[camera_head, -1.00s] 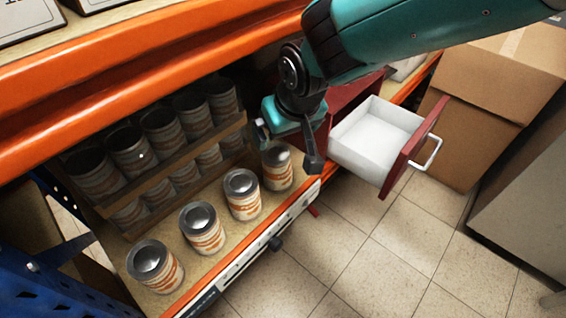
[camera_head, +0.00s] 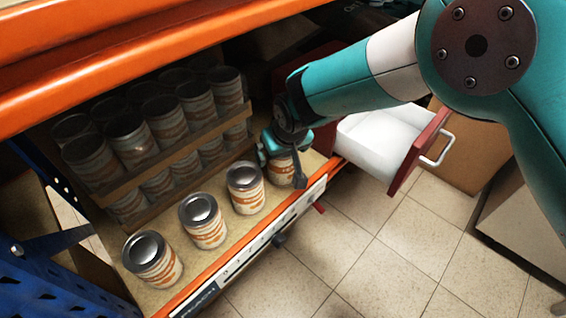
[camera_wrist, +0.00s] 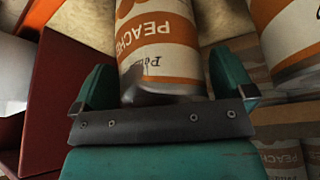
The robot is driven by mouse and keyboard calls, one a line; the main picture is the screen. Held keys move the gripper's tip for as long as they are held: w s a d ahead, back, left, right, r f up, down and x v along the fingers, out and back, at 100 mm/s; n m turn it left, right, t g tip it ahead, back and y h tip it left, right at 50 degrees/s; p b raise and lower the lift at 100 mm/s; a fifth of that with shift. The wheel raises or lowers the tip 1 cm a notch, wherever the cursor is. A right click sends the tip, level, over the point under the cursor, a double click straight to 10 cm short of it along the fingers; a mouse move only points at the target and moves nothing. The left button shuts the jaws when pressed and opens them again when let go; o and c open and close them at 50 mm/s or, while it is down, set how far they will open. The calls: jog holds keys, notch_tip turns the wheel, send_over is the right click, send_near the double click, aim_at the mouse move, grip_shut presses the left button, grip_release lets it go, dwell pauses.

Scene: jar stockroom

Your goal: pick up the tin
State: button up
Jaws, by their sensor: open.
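The tin, with a white and orange peach label, is the rightmost of the front row on the shelf. In the head view the tin (camera_head: 281,173) is partly hidden by my gripper (camera_head: 283,152), which is at its upper part. In the wrist view the tin (camera_wrist: 158,45) lies between the two teal fingers of my gripper (camera_wrist: 162,78). The fingers are open, one on each side, with a gap visible at the left finger. Whether the right finger touches the tin is hard to tell.
More front-row tins (camera_head: 245,188) stand to the left, the nearest close by. Behind them a wooden rail (camera_head: 165,172) fronts several stacked tins. An open white drawer (camera_head: 375,140) with a red front juts out on the right. The orange shelf edge (camera_head: 215,265) runs in front.

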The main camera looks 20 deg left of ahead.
jog(key=shift+c, duration=0.5)
jog(key=c, duration=1)
jog(key=shift+c, duration=0.2)
